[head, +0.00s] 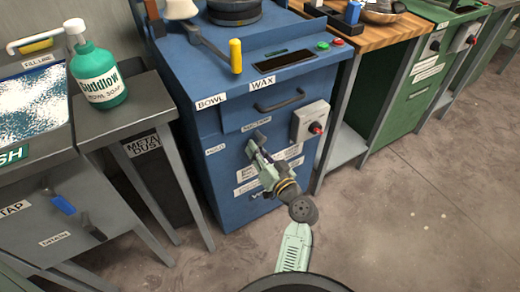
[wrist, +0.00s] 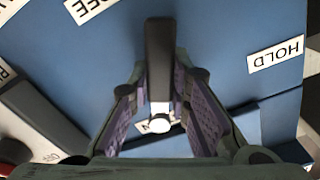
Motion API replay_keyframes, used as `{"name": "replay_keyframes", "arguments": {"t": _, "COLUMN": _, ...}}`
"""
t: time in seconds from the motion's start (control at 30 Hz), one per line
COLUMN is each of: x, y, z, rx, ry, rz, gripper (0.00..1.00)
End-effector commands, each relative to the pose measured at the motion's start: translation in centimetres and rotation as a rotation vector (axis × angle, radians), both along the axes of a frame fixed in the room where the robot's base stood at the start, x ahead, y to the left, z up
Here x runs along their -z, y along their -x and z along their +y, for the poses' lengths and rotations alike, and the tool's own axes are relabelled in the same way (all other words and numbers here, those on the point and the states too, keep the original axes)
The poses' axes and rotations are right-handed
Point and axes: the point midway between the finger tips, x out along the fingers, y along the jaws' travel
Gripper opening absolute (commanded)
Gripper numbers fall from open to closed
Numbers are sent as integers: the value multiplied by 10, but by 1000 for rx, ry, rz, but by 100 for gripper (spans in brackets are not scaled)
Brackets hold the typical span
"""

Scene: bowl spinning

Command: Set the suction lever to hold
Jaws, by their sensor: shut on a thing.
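The suction lever (wrist: 158,50) is a dark bar with a pale pivot end (wrist: 160,123) on the blue cabinet front. In the wrist view it points toward the top of the picture, between a partly cut-off label ending in "EE" (wrist: 90,8) and the HOLD label (wrist: 276,55), nearer the first. My gripper (wrist: 160,75) has its purple-padded fingers on both sides of the lever, shut on it. In the head view my gripper (head: 260,157) is at the cabinet front, below the SUCTION label (head: 256,122), and hides most of the lever. The HOLD label (head: 215,150) is to its left.
A grey switch box (head: 311,121) with a red knob sits right of my gripper. A drawer handle (head: 279,101) is above. A grey table with a green soap bottle (head: 97,75) stands left. The floor (head: 420,210) at right is clear.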

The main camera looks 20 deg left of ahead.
Motion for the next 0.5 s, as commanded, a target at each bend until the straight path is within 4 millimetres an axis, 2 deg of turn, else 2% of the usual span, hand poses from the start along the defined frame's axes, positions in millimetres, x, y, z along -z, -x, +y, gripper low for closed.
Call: {"name": "replay_keyframes", "arguments": {"t": 0.5, "x": -17, "y": 13, "z": 11, "rx": -1, "ry": -303, "rz": 391, "gripper": 0}}
